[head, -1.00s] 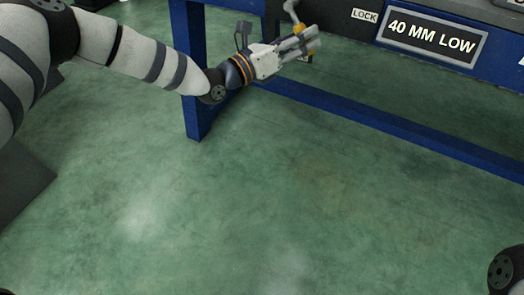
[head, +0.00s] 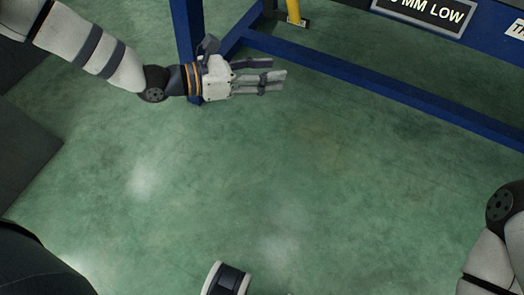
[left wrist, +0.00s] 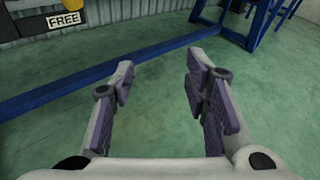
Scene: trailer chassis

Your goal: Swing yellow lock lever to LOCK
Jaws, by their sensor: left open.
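The yellow lock lever (head: 294,12) shows at the top of the head view. It hangs down, its lower end at a small label (head: 301,22); its upper part is cut off. In the left wrist view the yellow lever end (left wrist: 73,5) sits just above a FREE label (left wrist: 65,19). My left gripper (head: 278,71) is open and empty, below and left of the lever and apart from it. The LOCK label is out of view. My right gripper is not in view.
A blue frame has a post (head: 188,35) just behind my left wrist and a low rail (head: 370,88) running to the right. A "MM LOW" sign (head: 425,12) is at the top right. The green floor (head: 300,180) in front is clear.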

